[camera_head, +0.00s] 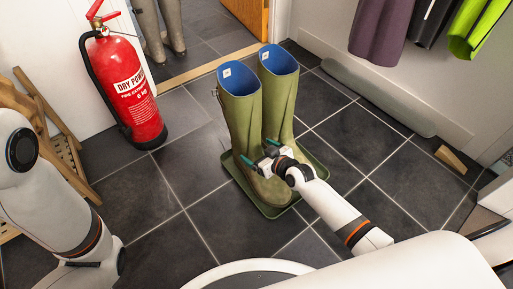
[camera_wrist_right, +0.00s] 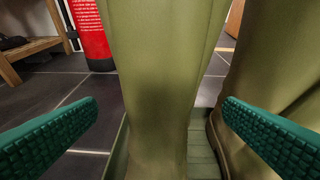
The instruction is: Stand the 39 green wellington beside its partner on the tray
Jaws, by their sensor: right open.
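Two green wellingtons with blue linings stand upright side by side on the dark green tray (camera_head: 267,213): the left boot (camera_head: 241,118) and the right boot (camera_head: 279,92). Each has a small white label inside, too small to read, so I cannot tell which is the 39. My right gripper (camera_head: 259,152) is open at the lower shaft of the left boot. In the right wrist view the left boot's shaft (camera_wrist_right: 155,75) lies between the spread green fingers, with gaps on both sides. The right boot (camera_wrist_right: 262,70) shows behind the right finger. My left gripper is out of view.
A red fire extinguisher (camera_head: 127,88) stands on the tiles left of the boots, near a wooden rack (camera_head: 52,128). Another pair of boots (camera_head: 171,27) stands beyond the doorway. Coats (camera_head: 380,30) hang at upper right. A wooden wedge (camera_head: 451,159) lies on the right. Tiles around the tray are clear.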

